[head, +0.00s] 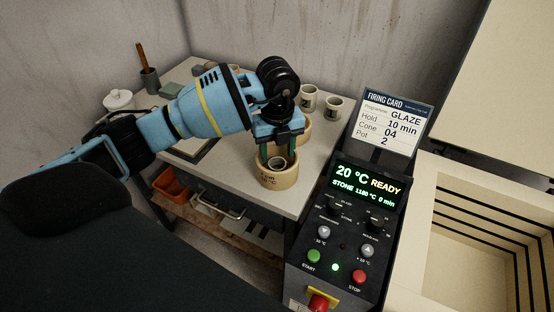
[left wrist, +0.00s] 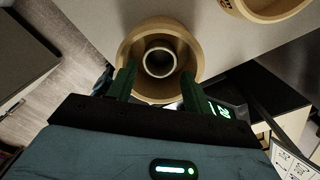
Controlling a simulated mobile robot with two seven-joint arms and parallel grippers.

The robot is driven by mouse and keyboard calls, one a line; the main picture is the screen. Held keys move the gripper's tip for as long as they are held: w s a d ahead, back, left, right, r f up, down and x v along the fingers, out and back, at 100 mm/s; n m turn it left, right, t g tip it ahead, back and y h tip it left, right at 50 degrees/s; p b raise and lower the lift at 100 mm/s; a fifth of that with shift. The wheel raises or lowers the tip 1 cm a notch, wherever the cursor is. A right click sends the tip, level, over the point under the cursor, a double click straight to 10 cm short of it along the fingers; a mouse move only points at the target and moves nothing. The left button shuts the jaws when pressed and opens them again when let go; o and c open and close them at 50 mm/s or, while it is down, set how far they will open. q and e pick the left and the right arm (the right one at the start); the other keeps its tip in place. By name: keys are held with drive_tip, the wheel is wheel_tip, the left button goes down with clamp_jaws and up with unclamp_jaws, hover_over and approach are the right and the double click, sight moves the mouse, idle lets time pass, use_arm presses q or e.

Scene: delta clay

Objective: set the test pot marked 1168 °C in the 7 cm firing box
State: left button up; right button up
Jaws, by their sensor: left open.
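A tan round firing box (head: 279,183) stands near the front edge of the table; the marking on its front ends in "cm", its number hard to read. A small pot (head: 276,162) is inside it, and in the left wrist view the pot (left wrist: 160,62) stands upright on the floor of the box (left wrist: 133,48), near its middle. Its temperature mark cannot be seen. My left gripper (head: 282,152) is open above the box, its green fingers (left wrist: 158,74) apart on either side of the pot's near part. My right gripper is out of view.
Another firing box (head: 305,133) stands just behind. Two marked small pots (head: 308,98) (head: 333,106) stand farther back. The control panel (head: 340,215) with a firing card (head: 390,122) and the open kiln (head: 470,235) are at the right.

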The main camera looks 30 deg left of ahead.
use_arm(q)
wheel_tip(320, 180, up, 7)
drive_tip(key=shift+r, duration=0.15)
